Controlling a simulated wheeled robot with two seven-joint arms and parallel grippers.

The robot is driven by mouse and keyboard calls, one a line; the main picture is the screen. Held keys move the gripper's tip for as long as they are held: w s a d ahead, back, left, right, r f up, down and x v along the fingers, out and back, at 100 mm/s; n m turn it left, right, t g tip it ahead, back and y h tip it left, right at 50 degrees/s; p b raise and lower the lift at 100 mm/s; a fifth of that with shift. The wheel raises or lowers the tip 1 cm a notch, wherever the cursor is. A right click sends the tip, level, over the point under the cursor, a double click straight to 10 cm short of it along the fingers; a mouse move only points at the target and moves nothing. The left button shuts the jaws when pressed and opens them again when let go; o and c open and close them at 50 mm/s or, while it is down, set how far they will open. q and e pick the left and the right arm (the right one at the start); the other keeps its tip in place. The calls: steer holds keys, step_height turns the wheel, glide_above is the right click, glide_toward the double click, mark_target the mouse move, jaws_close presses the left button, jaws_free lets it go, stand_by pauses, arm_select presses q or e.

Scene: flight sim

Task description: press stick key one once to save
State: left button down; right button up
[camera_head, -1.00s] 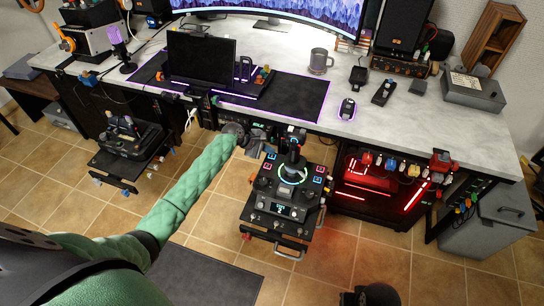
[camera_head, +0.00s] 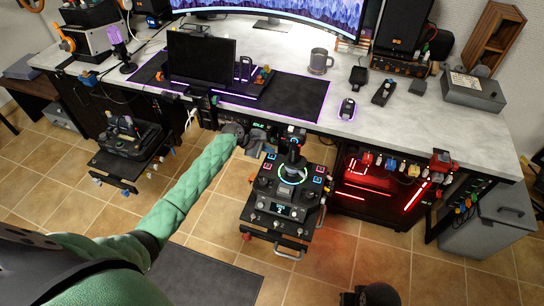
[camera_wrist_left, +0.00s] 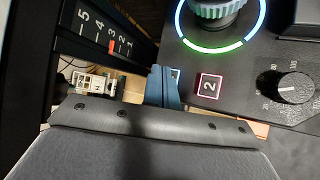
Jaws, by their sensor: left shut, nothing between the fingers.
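The stick panel (camera_head: 287,190) stands in front of the desk, with an upright black joystick (camera_head: 294,150) inside a glowing ring. Small lit keys flank the stick. In the left wrist view, a pink-lit key marked 2 (camera_wrist_left: 209,87) lies right of my fingertips. A sliver of a cyan-lit key (camera_wrist_left: 177,73) shows behind the fingertips; its label is hidden, and I cannot tell whether they touch it. My left gripper (camera_head: 257,152) is shut and empty at the panel's upper left edge; its blue fingertips (camera_wrist_left: 165,86) show in the wrist view.
A throttle unit (camera_head: 130,140) stands at the left. A red-lit computer case (camera_head: 375,180) is right of the panel. A numbered scale (camera_wrist_left: 108,38) lies left of my fingertips.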

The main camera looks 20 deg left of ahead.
mark_target(269, 156)
arm_select(q)
steer(key=shift+f, duration=0.15)
steer(key=shift+f, duration=0.25)
steer(key=shift+f, duration=0.45)
stand_by(1.1)
steer(key=shift+r+p, duration=0.15)
steer(key=shift+p, duration=0.25)
steer(key=shift+r+p, duration=0.75)
steer(key=shift+p, duration=0.15)
step_height(269, 156, up, 5)
steer(key=p, duration=0.5)
